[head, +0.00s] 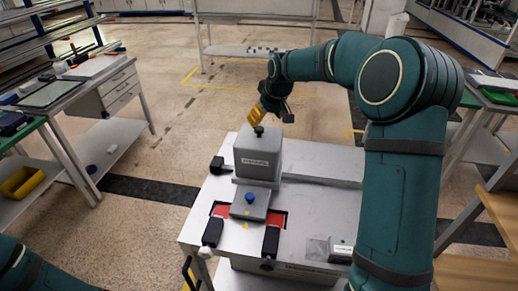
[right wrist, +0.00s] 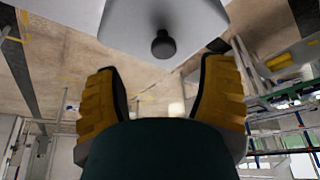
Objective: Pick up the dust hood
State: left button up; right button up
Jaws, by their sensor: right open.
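The dust hood (head: 257,158) is a grey box with a label on its front and a black knob (head: 258,130) on top. It stands upright on the grey bench. My right gripper (head: 256,117), with yellow fingers, is just above the hood at the knob. In the right wrist view the right gripper (right wrist: 160,66) is open and empty. The knob (right wrist: 163,44) lies just beyond the fingertips, about midway between them, with the hood's pale top (right wrist: 190,18) around it. My left gripper is out of view.
On the bench (head: 321,210), a grey block with a blue knob (head: 249,203) sits before the hood, between two black-handled clamps (head: 213,232) (head: 271,240) on red patches. Another black clamp (head: 217,165) is left of the hood. A side table (head: 77,105) stands at left.

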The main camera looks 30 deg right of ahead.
aim_at(260, 129)
jog(key=shift+a+b+x, duration=0.15)
jog(key=shift+b+x, duration=0.15)
jog(key=shift+x, duration=1.6)
jog(key=shift+a+b+x, duration=0.1)
jog(key=shift+b+x, duration=0.2)
jog(key=shift+x, duration=1.65)
jog(key=shift+w+r, duration=0.1)
grip_shut()
